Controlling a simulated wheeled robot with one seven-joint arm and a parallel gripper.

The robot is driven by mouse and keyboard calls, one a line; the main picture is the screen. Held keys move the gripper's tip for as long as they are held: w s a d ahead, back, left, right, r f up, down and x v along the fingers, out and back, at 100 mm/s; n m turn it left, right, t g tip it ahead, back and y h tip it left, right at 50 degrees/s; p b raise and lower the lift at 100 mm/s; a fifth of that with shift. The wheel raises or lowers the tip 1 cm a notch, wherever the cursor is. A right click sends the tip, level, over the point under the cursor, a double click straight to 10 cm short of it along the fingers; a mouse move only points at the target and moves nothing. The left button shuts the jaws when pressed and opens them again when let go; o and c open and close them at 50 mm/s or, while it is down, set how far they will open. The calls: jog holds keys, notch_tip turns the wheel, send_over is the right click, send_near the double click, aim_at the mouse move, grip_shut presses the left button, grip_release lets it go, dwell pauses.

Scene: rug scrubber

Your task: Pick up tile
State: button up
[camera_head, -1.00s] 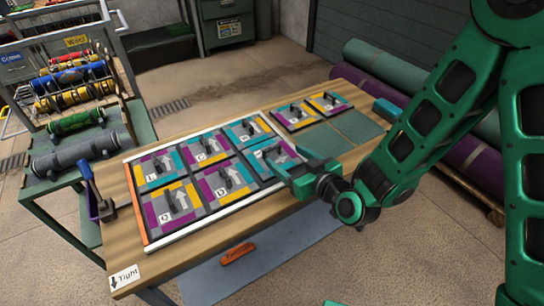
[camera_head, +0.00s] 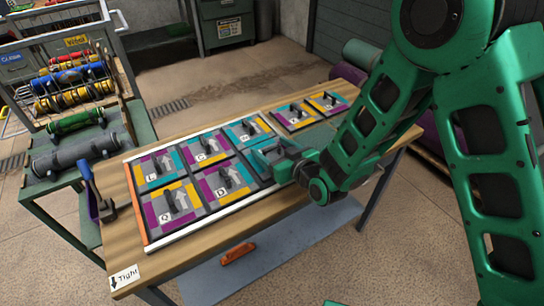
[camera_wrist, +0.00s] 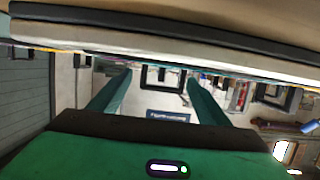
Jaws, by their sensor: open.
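Several square tiles with purple, yellow, teal and grey patches, white arrows and dark upright handles lie in a frame (camera_head: 152,243) on the wooden table. The tiles marked Q (camera_head: 187,212), D (camera_head: 232,194), L (camera_head: 148,179) and C (camera_head: 217,157) show clearly. Two more tiles (camera_head: 293,125) (camera_head: 325,109) lie to the right of the frame. My gripper (camera_head: 268,158) is low over the frame's right end and hides most of the place below it. In the wrist view, my gripper (camera_wrist: 160,95) is open, with a dark loop-shaped handle (camera_wrist: 146,78) appearing between the fingers. Contact cannot be told.
The wooden table (camera_head: 125,262) has bare wood along its front. A side table (camera_head: 58,188) with rollers and a tool rack stands at the left. A blue-handled tool (camera_head: 92,192) stands at the table's left edge. An orange-brown object (camera_head: 237,253) lies below the front edge.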

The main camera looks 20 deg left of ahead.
jog(key=c, duration=1.4)
jog(key=shift+o, duration=0.2)
jog(key=shift+r, duration=0.1)
